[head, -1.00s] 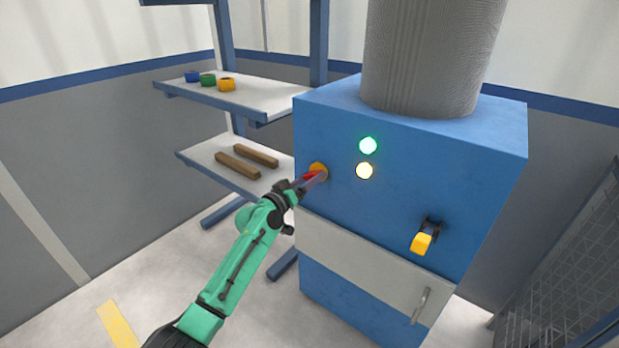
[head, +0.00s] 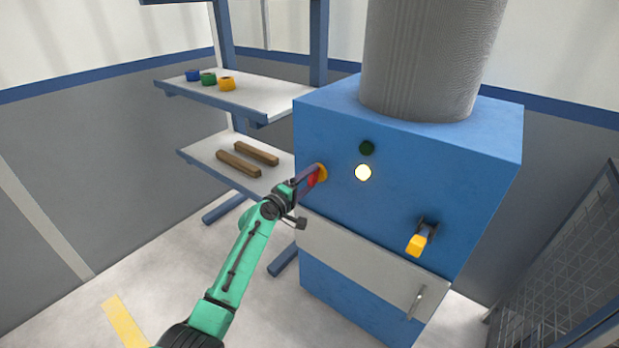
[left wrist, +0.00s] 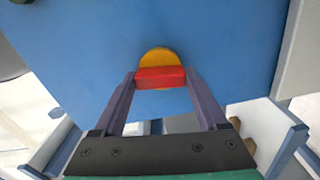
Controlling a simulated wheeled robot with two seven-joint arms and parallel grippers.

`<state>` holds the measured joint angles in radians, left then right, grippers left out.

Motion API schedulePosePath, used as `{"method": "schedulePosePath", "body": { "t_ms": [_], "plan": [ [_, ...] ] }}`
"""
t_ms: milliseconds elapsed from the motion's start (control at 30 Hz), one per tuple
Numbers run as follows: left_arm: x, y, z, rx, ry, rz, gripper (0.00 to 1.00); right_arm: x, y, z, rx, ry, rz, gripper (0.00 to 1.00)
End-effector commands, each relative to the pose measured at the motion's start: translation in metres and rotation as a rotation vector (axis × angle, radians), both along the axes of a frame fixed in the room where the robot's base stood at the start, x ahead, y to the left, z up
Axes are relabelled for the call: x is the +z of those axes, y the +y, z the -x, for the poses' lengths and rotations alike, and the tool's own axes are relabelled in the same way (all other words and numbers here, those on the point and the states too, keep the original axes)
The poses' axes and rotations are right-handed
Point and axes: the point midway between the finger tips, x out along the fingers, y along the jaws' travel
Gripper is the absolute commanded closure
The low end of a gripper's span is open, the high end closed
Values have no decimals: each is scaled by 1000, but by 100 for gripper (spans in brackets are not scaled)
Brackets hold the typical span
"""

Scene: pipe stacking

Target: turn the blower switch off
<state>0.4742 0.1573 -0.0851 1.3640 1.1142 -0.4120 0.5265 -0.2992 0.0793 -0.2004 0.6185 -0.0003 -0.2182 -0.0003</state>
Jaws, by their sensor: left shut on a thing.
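The blower switch is a red handle (left wrist: 161,77) on a round yellow disc (left wrist: 159,56), set in the front of the blue cabinet (head: 395,205). My left gripper (left wrist: 161,82) has one finger on each end of the red handle and is shut on it. In the left wrist view the handle lies level across the picture. In the head view the yellow disc (head: 322,172) is partly hidden by the gripper. The upper green lamp (head: 367,148) is dark. My right gripper is not in view.
A yellow-handled lever (head: 416,243) and a drawer handle (head: 415,303) stick out of the cabinet to the right. A grey pipe (head: 420,60) rises from its top. A shelf rack (head: 245,95) with rings and brown bars stands behind left. A mesh fence (head: 560,265) stands at right.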

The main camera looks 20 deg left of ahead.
Motion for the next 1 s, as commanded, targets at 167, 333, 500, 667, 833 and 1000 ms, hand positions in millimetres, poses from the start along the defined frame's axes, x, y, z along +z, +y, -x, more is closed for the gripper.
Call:
{"method": "schedulePosePath", "body": {
  "t_ms": [167, 333, 500, 667, 833, 1000],
  "plan": [
    [0, 0, 0, 0, 38, 89, 81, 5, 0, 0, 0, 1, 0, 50],
    [0, 0, 0, 0, 56, 139, 81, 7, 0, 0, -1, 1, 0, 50],
    [-1, 0, 0, -1, 65, 159, 81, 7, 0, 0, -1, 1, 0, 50],
    [-1, 0, 0, -1, 67, 163, 81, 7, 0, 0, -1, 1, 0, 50],
    [-1, 0, 0, -1, 66, 164, 81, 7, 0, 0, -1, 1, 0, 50],
    [-1, 0, 0, -1, 66, 163, 0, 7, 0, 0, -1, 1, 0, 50]
  ]
}}
